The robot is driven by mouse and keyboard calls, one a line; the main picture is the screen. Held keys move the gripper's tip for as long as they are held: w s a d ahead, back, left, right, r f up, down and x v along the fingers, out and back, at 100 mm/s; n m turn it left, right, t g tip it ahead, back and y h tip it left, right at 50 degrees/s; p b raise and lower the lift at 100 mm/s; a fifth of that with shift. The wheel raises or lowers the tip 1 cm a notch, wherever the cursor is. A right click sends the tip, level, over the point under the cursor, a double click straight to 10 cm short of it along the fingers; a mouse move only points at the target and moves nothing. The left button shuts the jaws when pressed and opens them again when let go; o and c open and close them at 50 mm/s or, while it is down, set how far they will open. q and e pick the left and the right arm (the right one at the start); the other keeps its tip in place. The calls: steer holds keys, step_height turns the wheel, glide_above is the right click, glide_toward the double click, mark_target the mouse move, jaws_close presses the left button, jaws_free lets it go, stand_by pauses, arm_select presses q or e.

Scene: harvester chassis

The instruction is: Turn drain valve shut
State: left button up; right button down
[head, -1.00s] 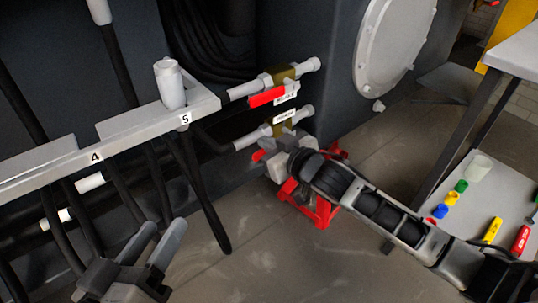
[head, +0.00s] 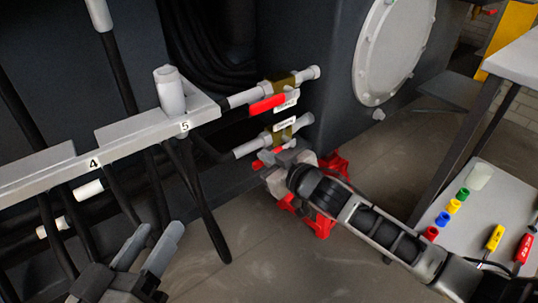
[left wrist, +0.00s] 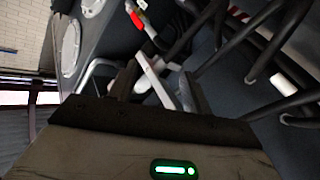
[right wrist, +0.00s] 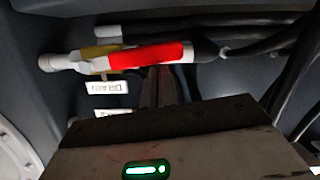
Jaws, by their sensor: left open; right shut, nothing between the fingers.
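Two brass valves with red handles sit one above the other on the dark chassis. The upper valve (head: 280,82) has its red handle (head: 267,104) along its pipe. The lower valve (head: 283,135) is partly hidden by my right gripper (head: 266,166), which is at its front. In the right wrist view, a red handle (right wrist: 145,56) lies roughly along its pipe, and my shut, empty fingers (right wrist: 158,82) are right by it; contact is unclear. The label (right wrist: 107,88) there is too blurred to read surely. My left gripper (head: 158,240) is open and empty, low at the left, away from the valves.
A grey rail (head: 110,147) marked 4 and 5 runs across the left, with black hoses hanging below. A red stand (head: 325,218) is on the floor behind my right arm. A tool table (head: 480,205) is at the right. The floor between the grippers is clear.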

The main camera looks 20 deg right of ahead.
steer(key=shift+f, duration=0.2)
arm_select(q)
steer(key=shift+w+a+r+t+b, duration=0.15)
steer(key=shift+w+r+t+b, duration=0.15)
steer(key=shift+r+t, duration=0.1)
arm_select(e)
steer(key=w+d+f+n+h, duration=0.1)
steer(key=d+f+n, duration=0.1)
steer(key=f, duration=0.3)
steer(key=w+d+f+n+t, duration=0.1)
steer(key=d+f+n, duration=0.2)
steer(key=d+f, duration=0.1)
steer(key=shift+f+h, duration=0.4)
steer(key=shift+f, duration=0.3)
stand_by(0.5)
